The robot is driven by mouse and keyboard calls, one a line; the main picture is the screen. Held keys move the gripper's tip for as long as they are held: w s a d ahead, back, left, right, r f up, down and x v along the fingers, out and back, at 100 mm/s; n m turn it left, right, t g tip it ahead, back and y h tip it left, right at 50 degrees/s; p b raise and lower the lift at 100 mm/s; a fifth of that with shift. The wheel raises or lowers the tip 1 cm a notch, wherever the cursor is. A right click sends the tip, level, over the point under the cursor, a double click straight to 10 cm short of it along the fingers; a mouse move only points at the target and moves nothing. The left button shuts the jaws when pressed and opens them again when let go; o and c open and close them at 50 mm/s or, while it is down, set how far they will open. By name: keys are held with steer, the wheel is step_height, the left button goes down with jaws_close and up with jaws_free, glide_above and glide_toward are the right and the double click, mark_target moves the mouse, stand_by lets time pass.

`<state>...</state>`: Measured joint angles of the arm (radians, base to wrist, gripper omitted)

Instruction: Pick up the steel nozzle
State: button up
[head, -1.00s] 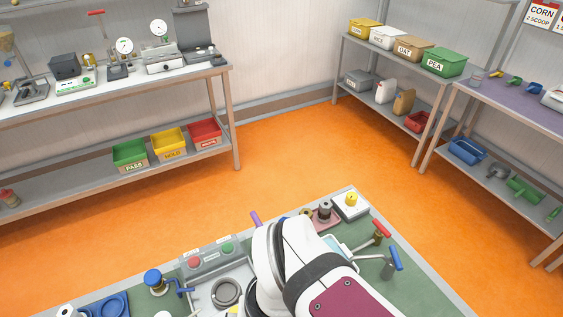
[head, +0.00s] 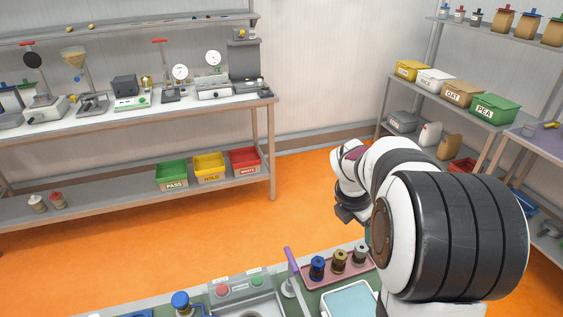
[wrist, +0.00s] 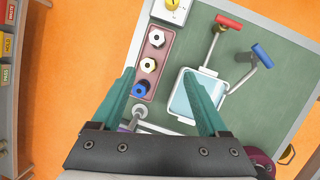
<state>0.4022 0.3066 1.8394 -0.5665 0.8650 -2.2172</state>
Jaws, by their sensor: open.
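The steel nozzle (head: 360,254) stands at the right end of a pink tray (head: 334,279), beside a brass nozzle (head: 339,261) and a blue nozzle (head: 317,267). In the wrist view the steel nozzle (wrist: 157,38) is at the far end of the tray, seen from above with a dark centre hole. The brass nozzle (wrist: 148,65) and blue nozzle (wrist: 140,89) are nearer. My gripper (wrist: 159,72) is open and empty, its teal fingers spread wide. It is above the bench, with the steel nozzle beyond the fingertips in the picture. My arm hides part of the bench in the head view.
A light-blue-topped tray (wrist: 196,97) lies right of the nozzles, with red (wrist: 229,21) and blue (wrist: 262,55) handles beyond. A white box with a yellow knob (wrist: 173,8) stands just past the tray. A purple-handled item (head: 292,262) stands left of the tray.

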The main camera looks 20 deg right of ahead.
mark_target(362, 247)
steer(key=w+d+f, duration=0.1)
steer(key=d+f, duration=0.1)
steer(key=f, duration=0.3)
steer(key=w+d+f+n, duration=0.1)
steer(key=d+f, duration=0.1)
steer(key=f, duration=0.3)
steer(key=w+d+f+n, duration=0.1)
steer(key=w+d+f, duration=0.1)
steer(key=f, duration=0.4)
steer(key=shift+w+d, duration=0.1)
steer(key=shift+d, duration=0.35)
steer(key=shift+r, duration=0.1)
jaws_close()
